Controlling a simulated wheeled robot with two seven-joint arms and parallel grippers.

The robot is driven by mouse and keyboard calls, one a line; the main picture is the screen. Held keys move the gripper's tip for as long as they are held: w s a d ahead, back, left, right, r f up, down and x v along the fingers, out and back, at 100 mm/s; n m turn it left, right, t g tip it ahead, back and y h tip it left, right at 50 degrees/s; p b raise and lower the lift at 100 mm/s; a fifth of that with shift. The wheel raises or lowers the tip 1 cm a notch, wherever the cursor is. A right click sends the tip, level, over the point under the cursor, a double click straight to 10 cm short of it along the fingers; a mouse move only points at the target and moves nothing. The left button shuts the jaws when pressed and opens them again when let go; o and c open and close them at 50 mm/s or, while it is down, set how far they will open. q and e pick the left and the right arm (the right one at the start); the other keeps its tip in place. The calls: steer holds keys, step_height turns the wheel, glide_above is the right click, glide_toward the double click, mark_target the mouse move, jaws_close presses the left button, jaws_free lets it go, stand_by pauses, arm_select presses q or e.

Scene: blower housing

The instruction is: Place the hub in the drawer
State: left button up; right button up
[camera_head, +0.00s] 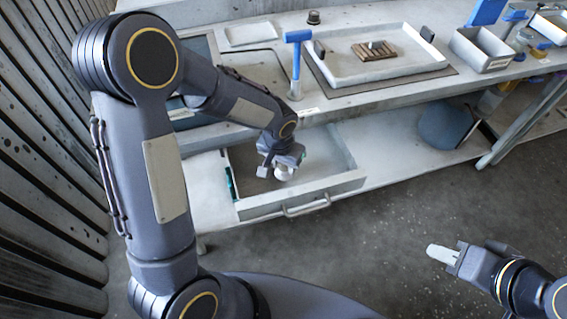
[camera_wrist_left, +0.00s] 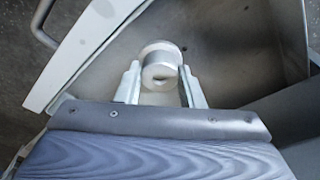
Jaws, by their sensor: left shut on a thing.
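The hub (camera_wrist_left: 160,66) is a pale metal cylinder with a wider flange and a slot in its face. My left gripper (camera_wrist_left: 158,84) is shut on it, with one finger on each side. In the head view the hub (camera_head: 284,173) shows below my left gripper (camera_head: 279,166), inside the outline of the open drawer (camera_head: 303,199). I cannot tell whether the hub touches the drawer floor. My right gripper (camera_head: 442,254) is at the lower right over the floor, away from the drawer; its finger gap is not clear.
The drawer handle (camera_head: 307,205) faces the front. A teal item (camera_head: 229,183) sits at the drawer's left wall. On the bench above are a white tray (camera_head: 375,68) with a brown slatted block (camera_head: 374,51), a blue-headed hammer (camera_head: 297,62) and a grey bin (camera_head: 482,50).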

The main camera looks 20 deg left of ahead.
mark_target(281, 177)
arm_select(q)
steer(key=shift+f+b, duration=0.35)
steer(key=shift+f, duration=0.1)
steer(key=o, duration=1)
steer(key=shift+o, duration=0.2)
steer(key=shift+r, duration=0.15)
steer(key=shift+r+p, duration=0.3)
steer(key=shift+p, duration=0.2)
steer(key=shift+r+p, duration=0.6)
step_height(281, 177, up, 10)
steer(key=s+r, duration=0.1)
steer(key=s, duration=0.1)
steer(key=s+a+r+n+t+h, duration=0.1)
steer(key=s+a+r+n+t, duration=0.1)
steer(key=s, duration=0.7)
steer(key=s+a+r+n+t+h, duration=0.1)
steer(key=s+a+r+h, duration=0.1)
steer(key=s, duration=0.8)
steer(key=shift+a+r+n+t, duration=0.4)
steer(key=shift+a+r, duration=0.45)
steer(key=shift+a, duration=0.2)
